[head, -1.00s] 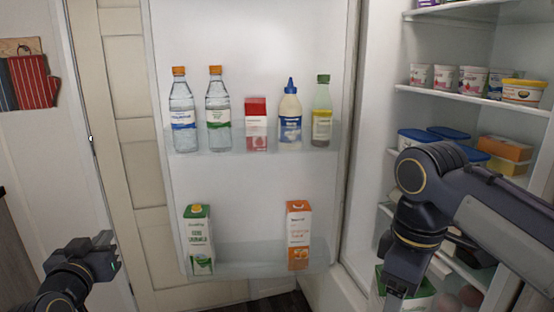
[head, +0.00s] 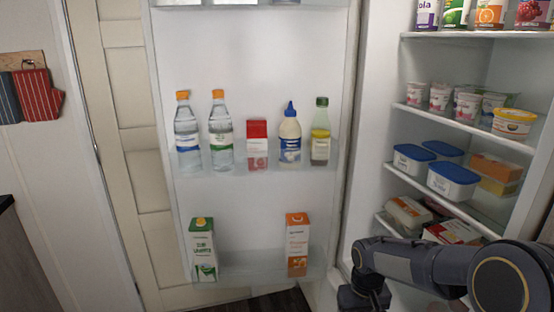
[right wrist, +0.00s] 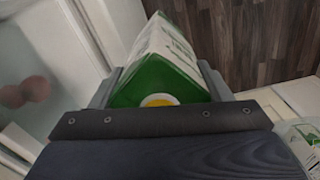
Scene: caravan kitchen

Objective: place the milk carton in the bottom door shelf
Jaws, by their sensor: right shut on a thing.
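In the right wrist view, the milk carton (right wrist: 165,70), white with a green top and yellow cap, is between the fingers of my right gripper (right wrist: 158,88), which is shut on it. Its far end points away over the dark wood floor. In the head view my right arm comes in at the lower right; its fingers and the held carton are below the picture edge. The bottom door shelf (head: 250,268) holds a similar green and white carton (head: 203,250) at the left and an orange juice carton (head: 297,245) at the right, with a gap between. My left gripper is out of view.
A higher door shelf (head: 235,160) holds water bottles, a red carton and sauce bottles. The fridge interior at the right has several shelves with yogurt cups (head: 440,97) and blue-lidded tubs (head: 453,180). In the right wrist view, round brownish things (right wrist: 30,90) show at the left.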

